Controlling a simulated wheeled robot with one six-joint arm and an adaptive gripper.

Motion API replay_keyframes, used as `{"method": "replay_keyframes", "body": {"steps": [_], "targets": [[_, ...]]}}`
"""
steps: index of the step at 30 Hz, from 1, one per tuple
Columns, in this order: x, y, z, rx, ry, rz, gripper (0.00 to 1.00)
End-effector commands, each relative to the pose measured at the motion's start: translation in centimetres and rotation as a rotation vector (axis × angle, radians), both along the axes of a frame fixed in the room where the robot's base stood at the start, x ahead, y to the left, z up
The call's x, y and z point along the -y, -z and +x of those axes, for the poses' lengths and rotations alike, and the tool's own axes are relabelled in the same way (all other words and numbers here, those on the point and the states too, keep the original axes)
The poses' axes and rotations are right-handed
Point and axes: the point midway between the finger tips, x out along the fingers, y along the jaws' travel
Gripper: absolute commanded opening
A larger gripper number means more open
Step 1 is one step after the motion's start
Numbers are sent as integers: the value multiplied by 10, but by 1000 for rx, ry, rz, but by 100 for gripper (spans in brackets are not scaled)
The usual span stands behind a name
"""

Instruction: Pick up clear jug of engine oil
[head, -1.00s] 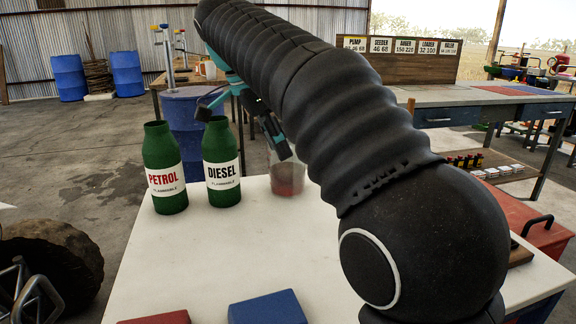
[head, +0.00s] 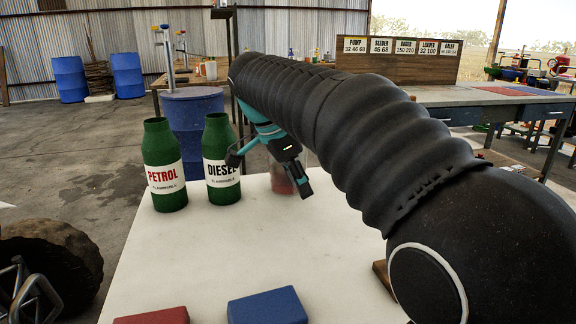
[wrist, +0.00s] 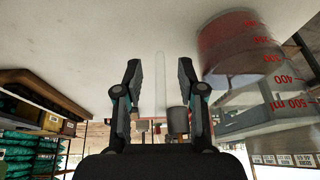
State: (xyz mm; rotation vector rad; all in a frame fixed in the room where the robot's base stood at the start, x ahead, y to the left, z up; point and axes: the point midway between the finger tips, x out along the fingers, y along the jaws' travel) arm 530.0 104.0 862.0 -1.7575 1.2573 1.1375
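The clear jug (head: 281,181) with red liquid in its lower part stands at the far side of the white table, partly hidden behind my gripper. In the wrist view, which looks upside down, the jug (wrist: 243,50) is large at the right, with red millilitre marks. My gripper (head: 268,175) is open in front of the jug. In the wrist view my gripper (wrist: 157,75) has its two fingers spread, with the jug body outside them to the right. A thin clear upright strip shows between the fingers; I cannot tell whether it is the jug's handle.
Green PETROL (head: 165,170) and DIESEL (head: 221,165) bottles stand left of the jug. Red (head: 152,316) and blue (head: 267,307) blocks lie at the near edge of the white table (head: 200,260). A blue drum (head: 190,115) stands behind. The table's middle is clear.

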Motion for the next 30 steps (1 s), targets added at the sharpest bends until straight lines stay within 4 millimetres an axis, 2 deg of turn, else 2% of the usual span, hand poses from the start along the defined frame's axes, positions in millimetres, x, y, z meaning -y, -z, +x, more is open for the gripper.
{"method": "replay_keyframes", "body": {"steps": [4,5,9,10,30], "targets": [[0,0,0,0,0,0,40],[0,0,0,0,0,0,37],[0,0,0,0,0,0,2],[0,0,0,0,0,0,0],[0,-6,0,2,0,1,0]]}}
